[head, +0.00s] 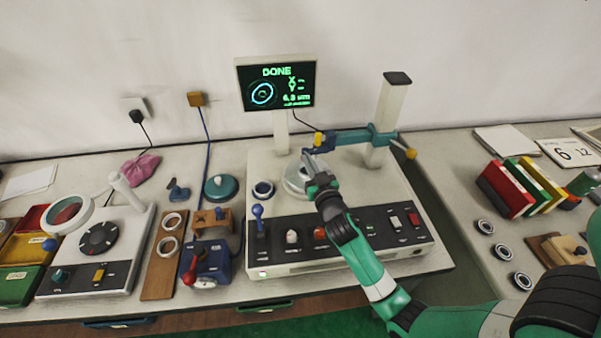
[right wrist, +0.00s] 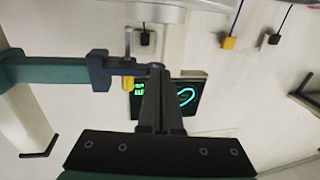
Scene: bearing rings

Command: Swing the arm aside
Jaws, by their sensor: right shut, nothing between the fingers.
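The teal swing arm (head: 352,136) reaches left from the white column (head: 389,110) over the round pale stage (head: 296,178). Its free end carries a dark block with a yellow part (head: 319,139); an orange-tipped lever (head: 404,149) sticks out at the column. My right gripper (head: 308,157) is shut and empty, just below the arm's free end. In the right wrist view the shut fingers (right wrist: 157,72) overlap the end block of the swing arm (right wrist: 45,73); I cannot tell whether they touch. My right gripper and forearm partly hide the stage. My left gripper is not in view.
A monitor (head: 277,83) behind the stage reads DONE. Bearing rings lie on the machine's top (head: 263,190), on a wooden board (head: 160,252) and on the right table (head: 503,252). Coloured binders (head: 507,190) stand at right. The machine's front panel (head: 375,232) has switches and knobs.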

